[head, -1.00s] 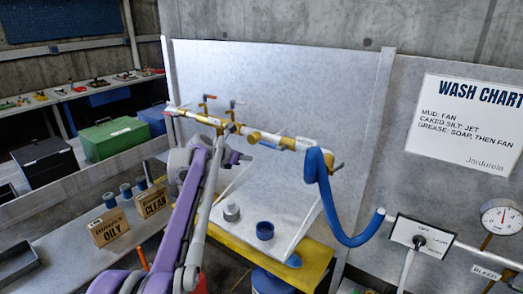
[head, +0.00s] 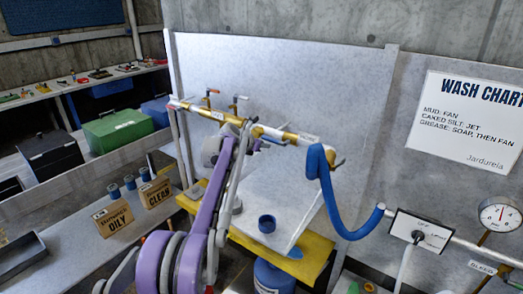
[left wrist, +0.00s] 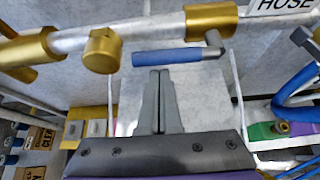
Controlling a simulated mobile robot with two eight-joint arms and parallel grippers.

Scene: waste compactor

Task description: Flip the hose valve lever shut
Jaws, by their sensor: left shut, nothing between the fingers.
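The hose valve (left wrist: 210,22) is a brass fitting on the pipe, beside the HOSE label (left wrist: 285,5). Its blue-gripped lever (left wrist: 170,57) extends leftward in the left wrist view, roughly along the pipe. My left gripper (left wrist: 159,75) is shut and empty, with its fingertips just below the lever in that view; I cannot tell whether they touch it. In the head view, my purple left arm (head: 212,195) reaches up to the pipe (head: 250,130), and the fingertips are hard to make out. The blue hose (head: 325,190) hangs right of the valve. My right gripper is not in view.
A brass cap fitting (left wrist: 102,50) sits left of the lever. OILY (head: 113,217) and CLEAN (head: 157,192) signs stand left.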

